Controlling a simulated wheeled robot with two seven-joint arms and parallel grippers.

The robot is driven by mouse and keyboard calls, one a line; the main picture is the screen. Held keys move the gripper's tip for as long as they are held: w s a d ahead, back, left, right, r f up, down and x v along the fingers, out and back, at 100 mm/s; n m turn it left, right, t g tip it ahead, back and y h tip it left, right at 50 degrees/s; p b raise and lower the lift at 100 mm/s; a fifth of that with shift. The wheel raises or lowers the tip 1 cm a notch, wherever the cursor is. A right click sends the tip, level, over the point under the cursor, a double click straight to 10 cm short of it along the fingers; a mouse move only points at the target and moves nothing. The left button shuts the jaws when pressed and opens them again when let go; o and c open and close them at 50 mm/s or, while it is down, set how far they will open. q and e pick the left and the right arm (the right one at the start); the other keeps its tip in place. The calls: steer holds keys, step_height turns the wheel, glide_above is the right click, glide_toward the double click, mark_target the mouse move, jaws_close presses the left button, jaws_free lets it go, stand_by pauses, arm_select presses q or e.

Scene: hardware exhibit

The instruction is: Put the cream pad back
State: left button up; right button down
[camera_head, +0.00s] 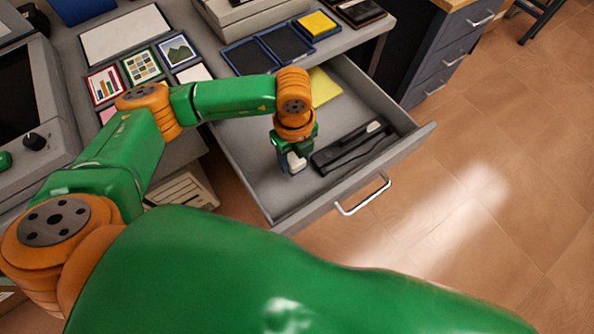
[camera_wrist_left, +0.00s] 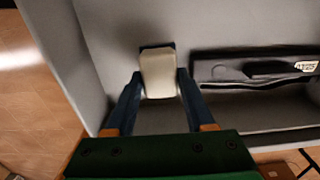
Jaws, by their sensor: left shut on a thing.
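The cream pad (camera_wrist_left: 158,70) is a small pale block between the two dark fingers of my left gripper (camera_wrist_left: 160,82) in the left wrist view. In the head view my left gripper (camera_head: 292,160) points down inside the open drawer (camera_head: 244,150), and the cream pad (camera_head: 297,163) shows at its tips. The gripper is shut on the pad. I cannot tell whether the pad touches the drawer floor. My right gripper is not in view.
A black stapler-like object (camera_head: 350,148) lies in the drawer, right of the gripper. A yellow sheet (camera_head: 322,88) lies farther back. On the desk are two dark, blue-rimmed trays (camera_head: 249,57) and a similar one holding a yellow pad (camera_head: 317,23). The drawer's front wall (camera_head: 345,180) is near.

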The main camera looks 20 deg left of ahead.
mark_target(297, 163)
arm_select(q)
steer(key=shift+w+d+f+b, duration=0.1)
steer(key=shift+w+f+b, duration=0.15)
steer(key=shift+f+b, duration=0.25)
step_height(297, 163, down, 3)
steer(key=shift+f+b, duration=0.15)
steer(key=shift+b, duration=1.05)
steer(key=shift+r+p, duration=0.25)
steer(key=shift+p, duration=0.05)
steer(key=shift+f, duration=0.2)
steer(key=o, duration=1)
steer(key=shift+r, duration=0.4)
step_height(297, 163, up, 12)
steer(key=shift+f, duration=0.15)
